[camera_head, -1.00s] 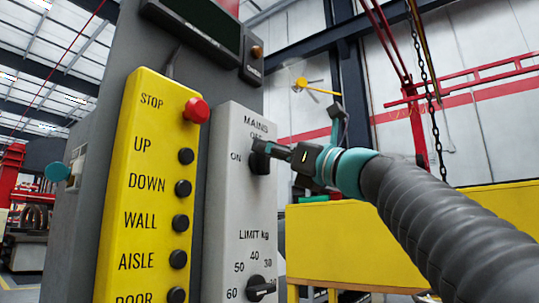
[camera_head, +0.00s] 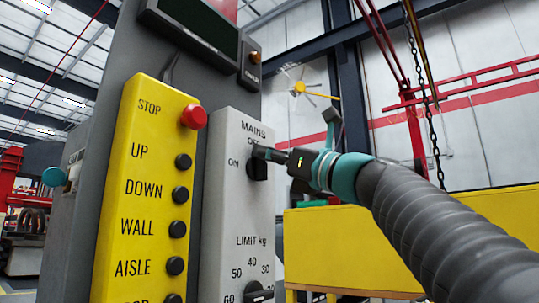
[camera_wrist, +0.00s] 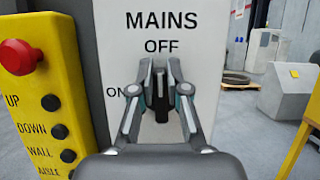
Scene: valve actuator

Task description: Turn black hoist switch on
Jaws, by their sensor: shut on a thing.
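The black hoist switch (camera_head: 257,168) is a rotary knob on the grey MAINS panel (camera_head: 232,205), under the word OFF, with ON to its left. It also shows in the wrist view (camera_wrist: 161,104), upright between my fingers and pointing up towards OFF. My gripper (camera_head: 268,154) reaches it from the right in the head view. In the wrist view my gripper (camera_wrist: 160,82) is shut on the knob, a finger on each side. The fingers hide part of the knob and of the ON label.
A yellow pendant panel (camera_head: 145,205) with a red STOP button (camera_head: 193,117) and several black buttons stands close on the left. A LIMIT kg dial (camera_head: 258,292) sits below the switch. A yellow barrier (camera_head: 350,245) is behind on the right.

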